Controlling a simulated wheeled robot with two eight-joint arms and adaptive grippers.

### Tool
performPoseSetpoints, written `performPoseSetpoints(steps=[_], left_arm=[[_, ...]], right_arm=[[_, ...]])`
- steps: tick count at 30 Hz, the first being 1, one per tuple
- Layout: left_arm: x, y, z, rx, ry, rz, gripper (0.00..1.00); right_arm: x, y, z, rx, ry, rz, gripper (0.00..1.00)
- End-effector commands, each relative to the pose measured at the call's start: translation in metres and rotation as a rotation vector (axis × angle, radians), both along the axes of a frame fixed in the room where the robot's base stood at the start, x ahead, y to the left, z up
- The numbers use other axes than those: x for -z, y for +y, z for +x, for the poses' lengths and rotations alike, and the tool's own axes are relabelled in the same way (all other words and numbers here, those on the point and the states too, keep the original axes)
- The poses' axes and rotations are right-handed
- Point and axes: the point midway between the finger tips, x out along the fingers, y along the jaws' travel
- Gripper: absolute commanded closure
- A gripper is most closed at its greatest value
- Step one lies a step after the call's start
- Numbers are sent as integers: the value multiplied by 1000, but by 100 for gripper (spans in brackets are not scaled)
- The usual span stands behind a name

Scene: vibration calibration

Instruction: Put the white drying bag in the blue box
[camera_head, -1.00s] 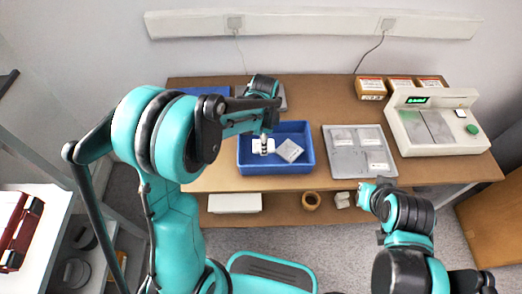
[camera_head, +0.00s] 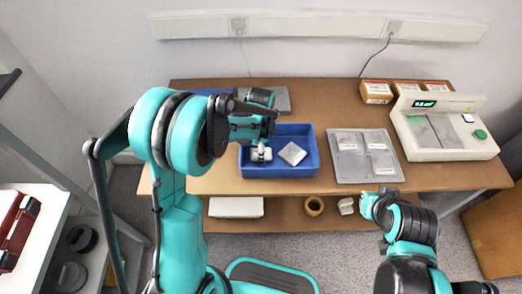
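The blue box (camera_head: 280,171) stands on the brown table in the middle of the head view. A white bag-like piece (camera_head: 261,155) is inside its left part, right at the tip of my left gripper (camera_head: 261,153). A second pale, silvery packet (camera_head: 292,153) lies tilted in the box to the right of it. My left arm reaches over the box from the left; the fingers are small and partly hidden, so I cannot tell whether they grip the white piece. My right gripper (camera_head: 369,204) hangs in front of the table, away from the box; its fingers are too small to read.
A grey tray (camera_head: 349,176) with several pale packets lies right of the box. A white device (camera_head: 450,154) with a green display and button stands farther right. Brown boxes (camera_head: 376,92) stand behind. A grey item (camera_head: 280,100) lies behind the blue box.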

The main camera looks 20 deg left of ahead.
Motion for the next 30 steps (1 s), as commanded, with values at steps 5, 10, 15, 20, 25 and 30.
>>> performPoseSetpoints(steps=[5, 10, 15, 20, 25, 30], left_arm=[[-1, 0, 0, 0, 0, 0, 32], [-2, 0, 0, 0, 0, 0, 32], [-23, 0, 0, 0, 0, 0, 32], [-60, 0, 0, 0, 0, 0, 32], [-96, 0, 0, 0, 0, 0, 32], [-117, 0, 0, 0, 0, 0, 32]], right_arm=[[-1, 0, 0, 0, 0, 0, 100], [-2, 0, 0, 0, 0, 0, 100], [-13, 0, 0, 0, 0, 0, 100], [-29, 0, 0, 0, 0, 0, 100], [-42, 0, 0, 0, 0, 0, 100], [-49, 0, 0, 0, 0, 0, 100]])
